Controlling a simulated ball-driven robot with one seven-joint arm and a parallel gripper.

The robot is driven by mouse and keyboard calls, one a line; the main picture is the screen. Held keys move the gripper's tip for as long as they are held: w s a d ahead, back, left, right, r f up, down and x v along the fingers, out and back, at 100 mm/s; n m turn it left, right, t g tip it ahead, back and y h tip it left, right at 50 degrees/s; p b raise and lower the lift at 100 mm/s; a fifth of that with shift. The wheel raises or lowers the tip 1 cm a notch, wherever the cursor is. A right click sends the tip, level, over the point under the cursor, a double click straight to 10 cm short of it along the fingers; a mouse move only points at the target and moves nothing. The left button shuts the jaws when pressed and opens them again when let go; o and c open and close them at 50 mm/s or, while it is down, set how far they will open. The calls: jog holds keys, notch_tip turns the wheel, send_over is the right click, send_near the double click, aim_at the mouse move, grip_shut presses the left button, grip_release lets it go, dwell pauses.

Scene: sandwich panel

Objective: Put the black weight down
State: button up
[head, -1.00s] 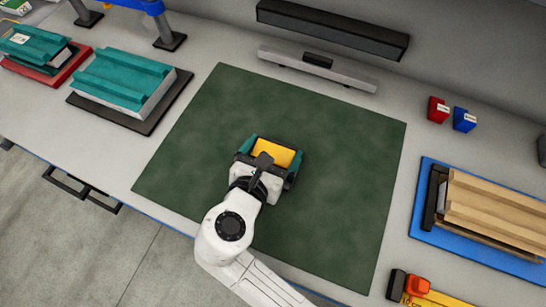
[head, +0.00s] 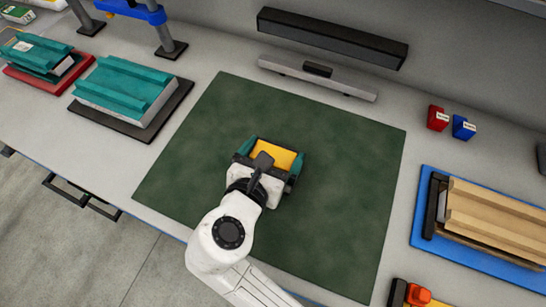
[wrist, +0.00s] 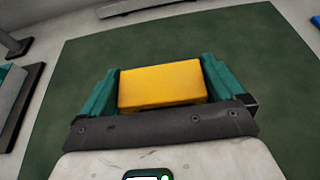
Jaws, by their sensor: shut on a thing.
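My gripper (head: 270,163) is over the green mat (head: 340,120), with its two teal fingers on either side of a yellow block (head: 278,156). In the wrist view my gripper (wrist: 160,82) is shut on the yellow block (wrist: 162,86), whose yellow top face shows between the fingers. The lower part of the block is hidden, and I cannot tell whether it touches the mat. I see no black face on the held block. A dark object (head: 541,155), cut off at the right picture edge, is too little shown to name.
The mat around my gripper is clear. Teal panels on a black board (head: 160,127) and a red board (head: 70,78) lie at left. A blue tray (head: 425,205) with wooden boards lies at right, near red (head: 437,118) and blue (head: 463,127) blocks. A dark bar (head: 335,38) stands behind.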

jog(key=s+r, duration=0.1)
jog(key=r, duration=0.1)
jog(key=s+r, duration=0.4)
jog(key=shift+a+r+p, duration=0.15)
jog(key=shift+p, duration=0.2)
jog(key=s+r, duration=0.3)
jog(key=s, duration=0.6)
jog(key=shift+a+r, duration=0.15)
jog(key=shift+r, duration=0.25)
